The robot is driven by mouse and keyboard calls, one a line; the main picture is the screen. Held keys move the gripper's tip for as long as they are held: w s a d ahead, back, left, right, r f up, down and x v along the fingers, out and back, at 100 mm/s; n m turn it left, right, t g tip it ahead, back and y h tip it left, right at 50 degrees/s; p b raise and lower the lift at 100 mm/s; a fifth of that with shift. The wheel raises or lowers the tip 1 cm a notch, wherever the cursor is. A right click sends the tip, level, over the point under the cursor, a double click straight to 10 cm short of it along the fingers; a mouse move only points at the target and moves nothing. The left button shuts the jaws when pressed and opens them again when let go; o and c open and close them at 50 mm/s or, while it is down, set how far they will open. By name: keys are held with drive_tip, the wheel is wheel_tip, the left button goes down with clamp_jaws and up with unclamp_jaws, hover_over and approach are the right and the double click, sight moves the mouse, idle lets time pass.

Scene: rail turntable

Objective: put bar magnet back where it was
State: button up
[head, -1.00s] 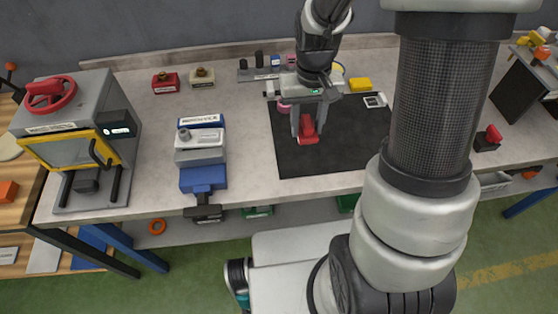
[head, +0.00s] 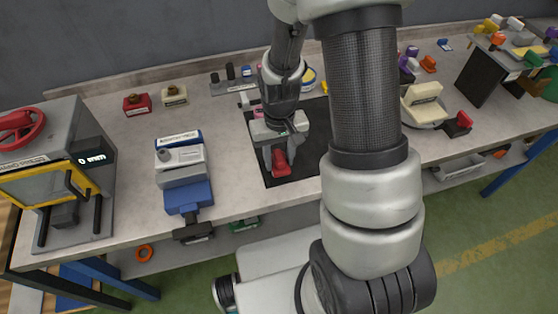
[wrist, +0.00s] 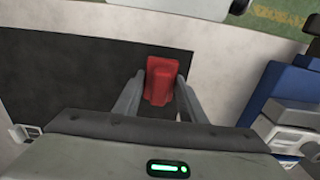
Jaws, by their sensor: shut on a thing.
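A red piece (head: 281,164), seemingly the bar magnet, is between the fingers of my gripper (head: 280,155). My gripper is shut on it, with a finger along each side. In the wrist view the red piece (wrist: 160,80) points away from the palm, over the black mat (wrist: 70,80) near its edge. In the head view it is over the front left part of the mat (head: 310,150). I cannot tell whether it touches the mat. My arm hides much of the mat's right side.
A grey and blue vise (head: 182,160) stands left of the mat. A grey oven-like box (head: 95,130) with a yellow-framed door is farther left. A red block (head: 136,104) sits at the back. A cream-topped device (head: 424,102) is on the right. Bare bench lies between vise and mat.

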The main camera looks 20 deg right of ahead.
drive_tip(key=shift+f, duration=0.6)
drive_tip(key=shift+f, duration=0.2)
drive_tip(key=o, duration=1)
drive_tip(key=shift+o, duration=0.2)
drive_tip(key=shift+r, duration=0.1)
